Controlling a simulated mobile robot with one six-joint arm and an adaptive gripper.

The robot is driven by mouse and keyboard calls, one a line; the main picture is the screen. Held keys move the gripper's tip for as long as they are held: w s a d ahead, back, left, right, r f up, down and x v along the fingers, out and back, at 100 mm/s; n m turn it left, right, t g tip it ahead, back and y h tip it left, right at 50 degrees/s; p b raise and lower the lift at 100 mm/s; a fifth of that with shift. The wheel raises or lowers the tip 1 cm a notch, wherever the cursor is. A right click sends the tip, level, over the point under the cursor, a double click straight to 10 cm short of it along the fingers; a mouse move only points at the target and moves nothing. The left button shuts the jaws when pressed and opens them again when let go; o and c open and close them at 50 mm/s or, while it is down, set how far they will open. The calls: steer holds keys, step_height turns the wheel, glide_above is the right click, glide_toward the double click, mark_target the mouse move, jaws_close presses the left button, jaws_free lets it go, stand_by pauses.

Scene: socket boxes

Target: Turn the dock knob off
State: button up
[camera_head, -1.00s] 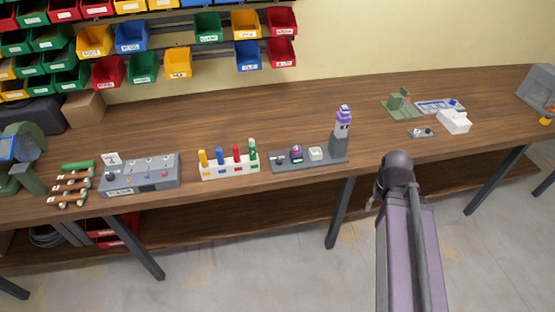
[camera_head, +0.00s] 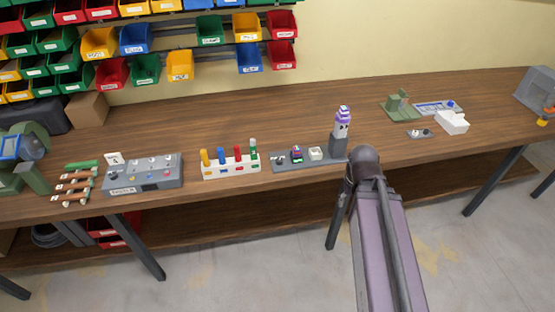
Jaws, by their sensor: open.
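A long grey base (camera_head: 318,163) stands near the front edge of the wooden bench, left of my arm. At its left end is a small dark round knob (camera_head: 280,160), which looks like the dock knob; its setting is too small to read. Beside the knob are a dark block with a purple and green top (camera_head: 297,154) and a white block (camera_head: 316,153). A tower with a white and purple top (camera_head: 342,122) rises at the right end. My arm reaches up from the bottom; its dark joint is at the bench edge, right of the base. My gripper cannot be made out.
Left along the bench are a white rack with coloured pegs (camera_head: 230,166), a grey switch box (camera_head: 143,173) and a copper-coloured rack (camera_head: 77,184). A green stand (camera_head: 398,105) and white box (camera_head: 453,122) are at the right. The bench behind the base is clear.

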steer(key=shift+o, duration=1.5)
steer(key=shift+a, duration=0.15)
step_height(320, 180, up, 4)
steer(key=m+p, duration=0.4)
steer(key=m, duration=0.2)
glide_above(279, 160)
steer(key=shift+r, duration=0.2)
steer(key=shift+f, duration=0.15)
step_height(279, 160, down, 14)
steer(key=b, duration=1.3)
steer(key=shift+r, duration=0.25)
